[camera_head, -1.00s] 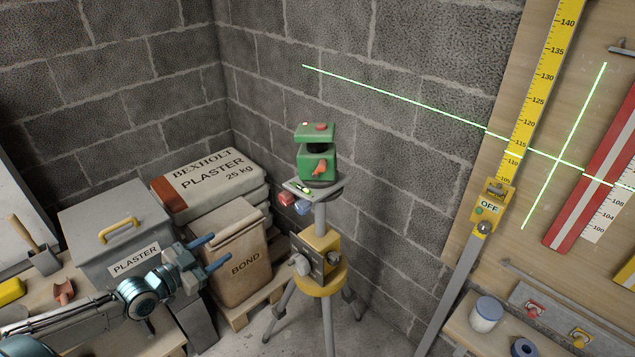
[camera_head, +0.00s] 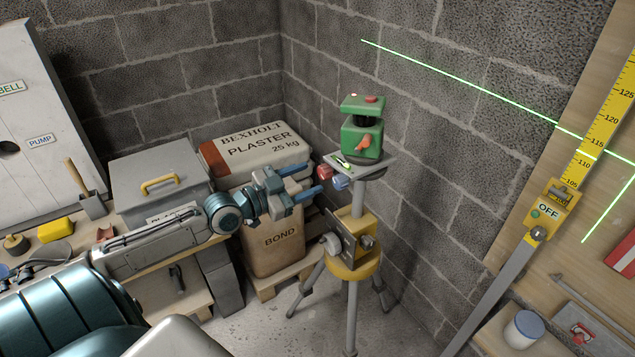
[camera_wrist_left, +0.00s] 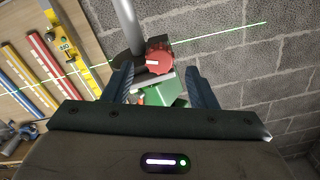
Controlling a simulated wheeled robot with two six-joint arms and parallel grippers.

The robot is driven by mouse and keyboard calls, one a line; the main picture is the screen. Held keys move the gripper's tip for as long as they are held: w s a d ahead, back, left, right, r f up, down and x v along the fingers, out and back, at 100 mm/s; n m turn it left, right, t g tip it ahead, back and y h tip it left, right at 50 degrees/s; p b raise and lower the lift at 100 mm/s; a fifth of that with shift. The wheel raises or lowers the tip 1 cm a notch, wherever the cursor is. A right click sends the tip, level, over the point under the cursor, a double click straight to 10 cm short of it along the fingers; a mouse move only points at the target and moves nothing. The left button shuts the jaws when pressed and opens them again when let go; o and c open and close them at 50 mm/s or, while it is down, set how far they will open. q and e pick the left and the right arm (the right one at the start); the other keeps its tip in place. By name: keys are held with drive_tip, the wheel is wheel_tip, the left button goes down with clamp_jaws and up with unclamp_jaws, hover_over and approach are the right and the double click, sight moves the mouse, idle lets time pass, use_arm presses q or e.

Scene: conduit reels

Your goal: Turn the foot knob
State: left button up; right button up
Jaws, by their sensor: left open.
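The green laser level (camera_head: 362,135) stands on a small grey plate (camera_head: 372,166) on top of a tripod (camera_head: 358,202). Under the plate's edge are a red foot knob (camera_head: 325,172) and a blue foot knob (camera_head: 340,182). My left gripper (camera_head: 318,181) is open, its blue fingers pointing at the knobs from the left. In the left wrist view the red knob (camera_wrist_left: 159,55) shows between and just beyond the open fingertips (camera_wrist_left: 160,69), with no clear contact. The blue knob cannot be made out there. My right gripper is not in view.
Plaster bags (camera_head: 258,150) and a bond sack (camera_head: 275,246) stand behind and below the left arm. A grey plaster box (camera_head: 150,170) is to the left. The tripod's yellow hub (camera_head: 360,268) and its side knobs are below the gripper. A yellow scale (camera_head: 598,135) stands right.

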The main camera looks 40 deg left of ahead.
sight(321, 174)
use_arm(q)
drive_tip(key=shift+b+x, duration=0.4)
drive_tip(key=shift+x, duration=1.45)
drive_tip(key=c, duration=1)
